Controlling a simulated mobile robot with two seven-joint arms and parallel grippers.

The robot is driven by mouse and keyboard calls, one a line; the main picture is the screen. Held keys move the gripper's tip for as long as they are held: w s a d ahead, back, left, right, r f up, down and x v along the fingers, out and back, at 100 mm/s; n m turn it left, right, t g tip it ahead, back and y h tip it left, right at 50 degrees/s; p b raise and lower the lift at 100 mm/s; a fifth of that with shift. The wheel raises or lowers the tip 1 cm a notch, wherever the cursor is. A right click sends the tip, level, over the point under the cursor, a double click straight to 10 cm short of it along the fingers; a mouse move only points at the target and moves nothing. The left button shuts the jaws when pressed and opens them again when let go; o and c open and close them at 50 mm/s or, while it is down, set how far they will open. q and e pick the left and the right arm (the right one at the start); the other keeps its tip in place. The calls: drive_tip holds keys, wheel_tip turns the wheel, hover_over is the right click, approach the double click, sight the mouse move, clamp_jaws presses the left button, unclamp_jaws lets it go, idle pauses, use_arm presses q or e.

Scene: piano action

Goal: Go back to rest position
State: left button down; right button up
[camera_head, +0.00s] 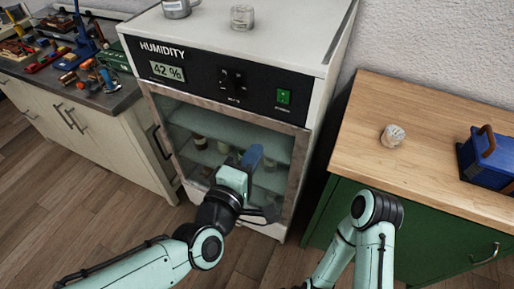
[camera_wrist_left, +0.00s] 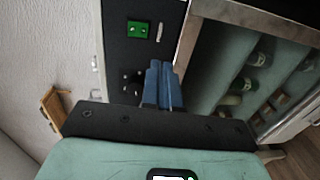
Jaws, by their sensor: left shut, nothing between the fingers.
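My left gripper (camera_head: 252,157) is in front of the glass door of the humidity cabinet (camera_head: 335,45), at the right half of the door in the head view. Its blue fingers are together and empty; they also show in the left wrist view (camera_wrist_left: 163,84), pointing towards the cabinet's black control panel. I cannot tell whether the fingers touch the door. My right arm (camera_head: 375,235) shows at the lower right in front of the green cabinet, but its gripper is not in view.
The humidity cabinet's panel reads 42 % and has a green switch (camera_head: 284,97). Several jars (camera_wrist_left: 243,84) stand behind its glass. A wooden-topped green cabinet (camera_head: 340,150) with a glass jar (camera_head: 393,136) and blue box (camera_head: 487,156) stands right. A cluttered workbench (camera_head: 118,100) is left.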

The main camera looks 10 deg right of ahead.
idle(0.4)
use_arm(q)
drive_tip(key=s+a+f+m+g+y+p, duration=0.1)
drive_tip(key=a+f+m+g+y+p, duration=0.25)
drive_tip(key=f, duration=1.15)
drive_tip(key=a+f+g+y+p, duration=0.3)
drive_tip(key=a+f, duration=0.4)
drive_tip(key=f, duration=0.8)
drive_tip(key=s+a+f+m+g+p, duration=0.1)
drive_tip(key=s+a+f+g, duration=0.1)
drive_tip(key=s+f, duration=0.2)
drive_tip(key=s+a+f+m+g+p, duration=0.1)
drive_tip(key=s+f, duration=0.4)
drive_tip(key=s, duration=0.5)
drive_tip(key=s+a+f+m+g+p, duration=0.1)
drive_tip(key=s+a+f+g+p, duration=0.2)
drive_tip(key=s, duration=0.4)
drive_tip(key=shift+s+a+f+m+g, duration=0.35)
drive_tip(key=shift+a+f+g, duration=0.4)
drive_tip(key=shift+g, duration=0.5)
drive_tip(key=shift+a+r+h, duration=0.1)
drive_tip(key=shift+h, duration=0.15)
